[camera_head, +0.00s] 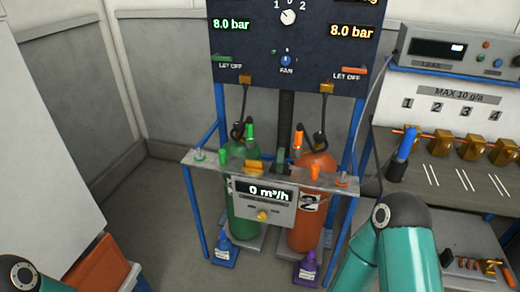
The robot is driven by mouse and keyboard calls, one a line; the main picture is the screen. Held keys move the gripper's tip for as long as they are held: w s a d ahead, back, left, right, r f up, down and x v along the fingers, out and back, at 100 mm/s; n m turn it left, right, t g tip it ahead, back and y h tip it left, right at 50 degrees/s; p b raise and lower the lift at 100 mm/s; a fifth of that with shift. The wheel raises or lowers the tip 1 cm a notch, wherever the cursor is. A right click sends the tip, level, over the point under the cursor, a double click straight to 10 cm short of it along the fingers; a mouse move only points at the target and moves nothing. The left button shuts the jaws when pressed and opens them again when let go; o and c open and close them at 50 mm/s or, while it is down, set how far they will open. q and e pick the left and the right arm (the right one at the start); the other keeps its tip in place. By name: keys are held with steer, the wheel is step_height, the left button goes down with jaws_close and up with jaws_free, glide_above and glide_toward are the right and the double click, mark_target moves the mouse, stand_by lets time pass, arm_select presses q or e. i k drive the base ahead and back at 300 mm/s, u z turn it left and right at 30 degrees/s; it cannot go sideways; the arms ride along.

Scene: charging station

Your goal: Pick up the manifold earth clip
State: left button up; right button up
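I cannot tell for sure which part is the manifold earth clip. A brass-coloured block (254,167) sits on the grey manifold shelf (210,160), between the green and orange fittings. A small orange and brass piece (492,267) lies on the lower right surface and is too small to identify. My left arm shows only at the bottom left corner, and my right arm rises at the bottom right, in front of the bench. Both grippers are outside the picture.
A green cylinder (243,231) and an orange cylinder (308,235) stand under the shelf in a blue frame. A dark gauge panel (250,45) rises behind. At right, a bench (430,198) carries several brass valves and a blue-handled tool (407,143). An orange box (103,268) stands lower left.

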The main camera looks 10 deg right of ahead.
mark_target(281, 158)
steer(key=z, duration=0.4)
steer(key=i, duration=1.15)
steer(key=z, duration=0.9)
steer(key=k, duration=0.9)
steer(key=z, duration=0.15)
steer(key=i, duration=0.9)
steer(key=u, duration=0.1)
